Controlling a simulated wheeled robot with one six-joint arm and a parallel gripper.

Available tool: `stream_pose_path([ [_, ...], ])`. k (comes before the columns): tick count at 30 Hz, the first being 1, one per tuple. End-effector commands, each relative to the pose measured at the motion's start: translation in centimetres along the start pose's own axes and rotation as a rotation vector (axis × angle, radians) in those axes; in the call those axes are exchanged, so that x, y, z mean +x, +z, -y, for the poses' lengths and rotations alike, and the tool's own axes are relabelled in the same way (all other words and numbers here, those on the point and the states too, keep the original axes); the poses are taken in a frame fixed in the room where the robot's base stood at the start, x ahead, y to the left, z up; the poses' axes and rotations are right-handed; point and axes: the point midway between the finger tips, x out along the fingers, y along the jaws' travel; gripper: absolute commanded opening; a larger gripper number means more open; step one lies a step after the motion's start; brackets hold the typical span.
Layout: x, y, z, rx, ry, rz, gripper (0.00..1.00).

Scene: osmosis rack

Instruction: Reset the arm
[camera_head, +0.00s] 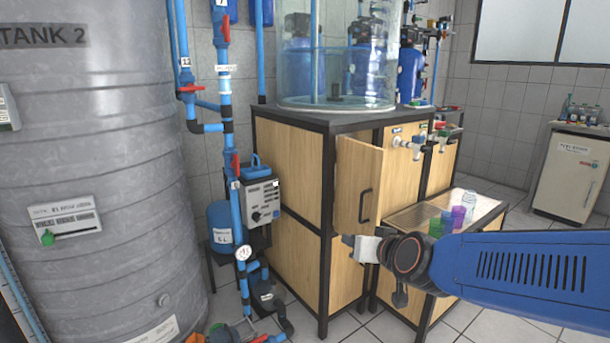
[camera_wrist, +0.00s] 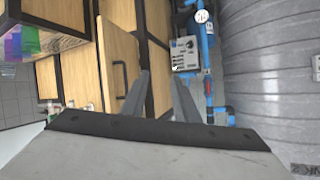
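My blue arm reaches in from the right in the head view. My gripper (camera_head: 350,242) points left, in front of the wooden cabinet's lower part. In the wrist view two grey fingers of my gripper (camera_wrist: 160,75) stand apart with a gap between them. Nothing is held in the gap. The wooden cabinet door (camera_head: 358,182) stands ajar, with a dark handle (camera_head: 365,205). The door also shows in the wrist view (camera_wrist: 118,50), left of the fingers. I cannot tell whether any finger touches the cabinet.
Large grey tank (camera_head: 100,190) at left. Blue pipes (camera_head: 228,110) with red valves and a pump controller (camera_head: 260,200) stand between tank and cabinet. A glass tank (camera_head: 335,60) stands on the cabinet. A shelf (camera_head: 405,218) holds coloured cups (camera_head: 458,215). A white cabinet (camera_head: 570,175) is at right.

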Motion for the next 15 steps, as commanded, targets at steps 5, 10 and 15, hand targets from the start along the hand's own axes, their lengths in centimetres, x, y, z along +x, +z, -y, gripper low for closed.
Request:
stream_pose_path([
  [5, -4.8, 3.2, -2.4, -0.028, -0.008, 0.161, 0.28],
  [10, -10.1, 7.2, -5.4, -0.050, 0.041, 0.336, 0.28],
  [15, -16.0, 11.5, -9.0, -0.054, 0.143, 0.511, 0.28],
])
